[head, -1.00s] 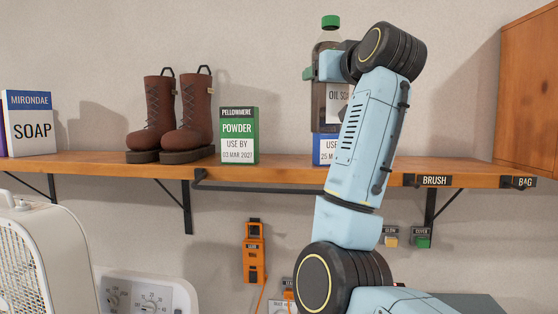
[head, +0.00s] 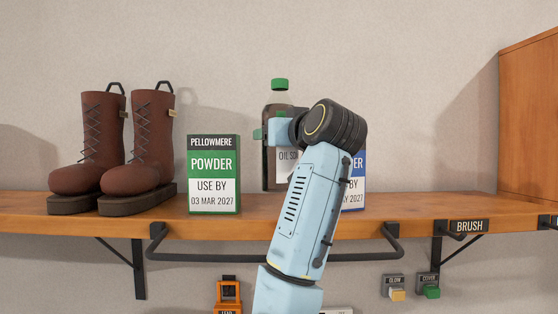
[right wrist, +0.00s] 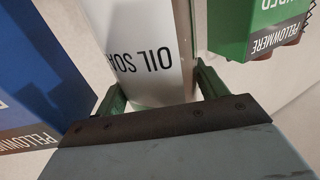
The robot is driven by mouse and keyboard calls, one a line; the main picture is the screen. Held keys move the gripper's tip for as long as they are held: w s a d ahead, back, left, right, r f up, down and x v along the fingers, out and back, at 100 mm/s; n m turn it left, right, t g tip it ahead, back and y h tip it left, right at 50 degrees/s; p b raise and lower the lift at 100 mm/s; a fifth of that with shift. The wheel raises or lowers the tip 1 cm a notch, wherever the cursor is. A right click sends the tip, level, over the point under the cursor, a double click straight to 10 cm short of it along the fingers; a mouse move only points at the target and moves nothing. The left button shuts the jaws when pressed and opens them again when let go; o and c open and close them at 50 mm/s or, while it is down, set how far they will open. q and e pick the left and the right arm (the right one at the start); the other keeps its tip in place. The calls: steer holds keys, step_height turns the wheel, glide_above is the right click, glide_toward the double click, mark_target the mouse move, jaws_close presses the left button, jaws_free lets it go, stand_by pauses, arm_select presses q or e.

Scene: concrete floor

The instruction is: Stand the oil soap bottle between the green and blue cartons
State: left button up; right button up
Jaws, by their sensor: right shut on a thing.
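The oil soap bottle (head: 278,98) is dark with a green cap and a white label. It is upright between the green carton and the blue carton in the head view. My right gripper (head: 262,134) is shut on it; the fingers also show around the bottle (right wrist: 150,45) in the right wrist view. The green carton (head: 213,175) stands on the shelf to its left, with a gap. The blue carton (head: 355,180) stands to its right, partly hidden by my arm. The bottle's base looks close to the shelf top; I cannot tell whether it touches. My left gripper is not in view.
The wooden shelf (head: 440,207) carries brown boots (head: 150,140) left of the green carton. A wooden cabinet (head: 530,120) stands at the right end. A dark rail (head: 250,259) hangs under the shelf's front edge. The shelf right of the blue carton is clear.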

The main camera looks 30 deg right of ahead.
mark_target(280, 154)
step_height(280, 154, down, 4)
steer(key=shift+r, duration=0.25)
steer(key=shift+w+f, duration=0.1)
steer(key=shift+f, duration=0.1)
steer(key=o, duration=1.4)
steer(key=shift+f, duration=0.15)
steer(key=shift+c, duration=0.2)
steer(key=s+a+b, duration=0.2)
steer(key=s+b, duration=0.2)
steer(key=s, duration=0.8)
